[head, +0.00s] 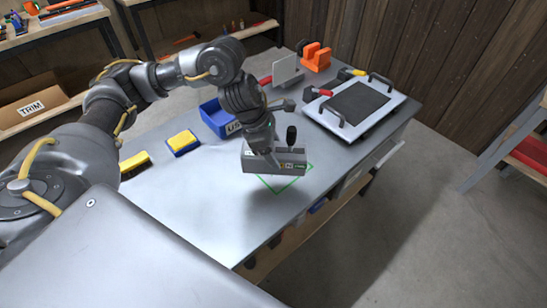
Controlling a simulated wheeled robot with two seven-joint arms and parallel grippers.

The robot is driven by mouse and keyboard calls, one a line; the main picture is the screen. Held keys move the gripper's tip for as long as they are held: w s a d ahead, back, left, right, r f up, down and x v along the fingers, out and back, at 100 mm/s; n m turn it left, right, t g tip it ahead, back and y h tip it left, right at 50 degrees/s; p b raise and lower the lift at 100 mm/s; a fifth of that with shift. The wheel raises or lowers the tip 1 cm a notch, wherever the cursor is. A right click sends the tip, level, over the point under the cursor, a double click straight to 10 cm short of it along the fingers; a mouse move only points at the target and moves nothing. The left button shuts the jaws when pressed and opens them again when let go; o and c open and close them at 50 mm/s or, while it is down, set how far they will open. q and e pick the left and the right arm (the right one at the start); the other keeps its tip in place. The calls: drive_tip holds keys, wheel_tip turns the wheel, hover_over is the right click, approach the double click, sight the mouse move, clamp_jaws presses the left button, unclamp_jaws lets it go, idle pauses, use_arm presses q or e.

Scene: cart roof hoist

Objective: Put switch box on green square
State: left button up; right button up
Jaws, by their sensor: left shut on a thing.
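The switch box (262,168) is a grey block with a black lever knob standing up at its right and a dark label on its front. My left gripper (268,150) is shut on it from above; the fingertips are partly hidden by the wrist and the box. The green square (283,191) is a thin green outline on the grey bench top, and the box covers part of it in the picture. I cannot tell whether the box touches the bench or hangs just above it. My right gripper is not in view.
On the bench (205,185) are a blue bin (215,117), a yellow and blue sponge-like block (183,142), a panel with two handles (352,108), an orange block (316,57) and a white upright plate (287,67). The bench's front edge lies close to the square.

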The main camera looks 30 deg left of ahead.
use_arm(q)
drive_tip(key=w+a+f, duration=0.1)
drive_tip(key=f, duration=0.1)
drive_tip(key=w+f, duration=0.1)
drive_tip(key=f, duration=0.2)
drive_tip(key=w+a+f+p, duration=0.1)
drive_tip(key=w+f, duration=0.1)
drive_tip(key=f, duration=0.1)
drive_tip(key=shift+a+f, duration=0.25)
drive_tip(key=shift+a, duration=0.05)
drive_tip(key=shift+f, duration=0.15)
drive_tip(key=shift+f+b, duration=0.2)
drive_tip(key=shift+b, duration=0.15)
drive_tip(key=o, duration=1.2)
drive_tip(key=shift+r, duration=0.1)
